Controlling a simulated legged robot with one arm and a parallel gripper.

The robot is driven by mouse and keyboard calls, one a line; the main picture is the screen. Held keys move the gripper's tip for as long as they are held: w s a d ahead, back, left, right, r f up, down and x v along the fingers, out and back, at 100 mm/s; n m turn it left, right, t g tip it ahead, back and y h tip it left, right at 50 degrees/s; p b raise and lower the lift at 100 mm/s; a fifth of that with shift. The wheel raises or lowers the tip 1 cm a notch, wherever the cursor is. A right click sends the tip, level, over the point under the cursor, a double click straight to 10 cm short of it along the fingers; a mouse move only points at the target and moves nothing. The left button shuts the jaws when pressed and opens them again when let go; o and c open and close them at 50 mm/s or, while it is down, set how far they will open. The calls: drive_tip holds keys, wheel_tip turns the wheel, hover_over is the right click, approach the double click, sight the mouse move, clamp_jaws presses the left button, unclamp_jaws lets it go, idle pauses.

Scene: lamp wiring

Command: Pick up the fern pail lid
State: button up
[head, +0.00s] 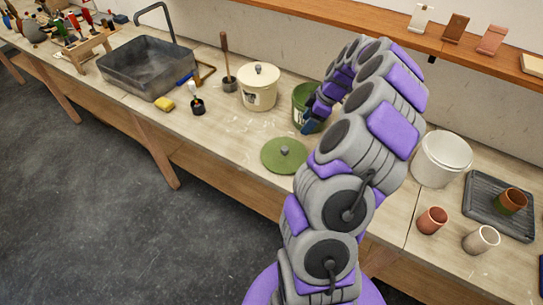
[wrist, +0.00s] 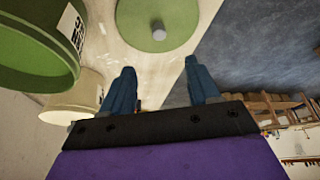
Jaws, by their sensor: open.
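The fern pail lid (head: 284,156) is a flat green disc with a small grey knob. It lies on the bench in front of the green pail (head: 303,98). In the wrist view the lid (wrist: 180,30) is at the top centre, beyond my fingertips. My gripper (wrist: 158,78) is open with nothing between its blue fingers. In the head view my gripper (head: 312,122) is beside the green pail, behind the lid and apart from it. My arm hides part of the green pail. The pail (wrist: 40,40) also shows at the left of the wrist view, with a white label.
A cream lidded pail (head: 258,88) stands left of the green pail. The bench around the lid is clear.

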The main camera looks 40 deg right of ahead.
drive_tip(key=f, duration=0.1)
drive_tip(key=b, duration=0.1)
approach(285, 148)
drive_tip(key=x, duration=0.5)
drive_tip(key=shift+s+d+f, duration=0.15)
drive_tip(key=shift+s+d, duration=0.15)
drive_tip(key=shift+s, duration=0.05)
drive_tip(key=shift+w+a+b+x, duration=0.15)
drive_tip(key=shift+b+x, duration=0.1)
drive_tip(key=shift+x, duration=1.1)
drive_tip(key=shift+w+a+b+x, duration=0.15)
drive_tip(key=shift+w+b+x, duration=0.1)
drive_tip(key=shift+x, duration=1.1)
drive_tip(key=shift+s, duration=0.1)
clamp_jaws()
